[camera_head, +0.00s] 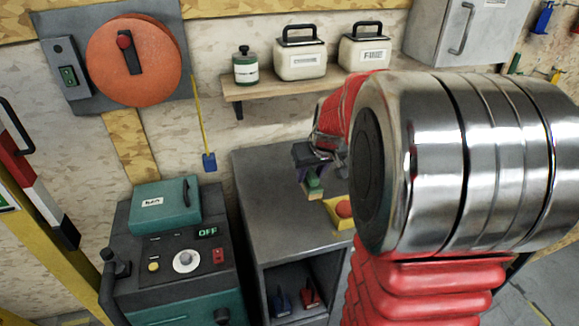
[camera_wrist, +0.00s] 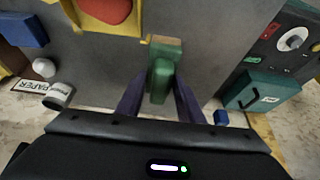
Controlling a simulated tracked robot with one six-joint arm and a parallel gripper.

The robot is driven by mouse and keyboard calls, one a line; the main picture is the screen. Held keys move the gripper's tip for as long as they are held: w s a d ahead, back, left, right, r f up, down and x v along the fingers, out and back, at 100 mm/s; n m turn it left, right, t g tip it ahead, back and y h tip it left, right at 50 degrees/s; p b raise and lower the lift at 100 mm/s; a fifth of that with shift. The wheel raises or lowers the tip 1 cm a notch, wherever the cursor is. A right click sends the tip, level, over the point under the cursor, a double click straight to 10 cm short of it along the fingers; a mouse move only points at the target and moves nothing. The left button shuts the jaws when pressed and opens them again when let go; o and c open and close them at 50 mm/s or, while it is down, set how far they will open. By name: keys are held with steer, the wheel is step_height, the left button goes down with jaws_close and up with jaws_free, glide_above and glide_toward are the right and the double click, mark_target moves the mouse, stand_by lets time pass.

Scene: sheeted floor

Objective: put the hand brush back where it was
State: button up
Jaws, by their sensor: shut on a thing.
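The hand brush has a green handle and a tan bristle end; it shows in the head view (camera_head: 315,186) and in the wrist view (camera_wrist: 161,72). My gripper is shut on its green part, with one dark purple finger on each side (camera_wrist: 158,88). In the head view my gripper (camera_head: 312,174) is partly hidden behind my arm. The brush hangs bristles down over the grey cabinet top (camera_head: 265,185); I cannot tell whether it touches the surface. The spot where it was before is not marked in these views.
A yellow block with a red dome (camera_head: 343,209) is close beside the brush on the cabinet top. A teal machine (camera_head: 172,260) stands left. Blue (camera_head: 281,301) and red (camera_head: 309,294) items lie in the cabinet's lower opening. A wall shelf (camera_head: 285,90) holds containers. The cabinet top's left part is clear.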

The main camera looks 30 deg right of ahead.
steer(key=w+d+f, duration=0.1)
steer(key=w+d, duration=0.1)
steer(key=w, duration=0.7)
steer(key=w+d+f, duration=0.1)
steer(key=w+d, duration=0.2)
steer(key=w, duration=0.7)
stand_by(0.4)
step_height(320, 180, down, 5)
steer(key=shift+r, duration=0.2)
steer(key=shift+w+f, duration=0.2)
steer(key=shift+w, duration=0.05)
steer(key=o, duration=1.2)
steer(key=shift+f, duration=0.1)
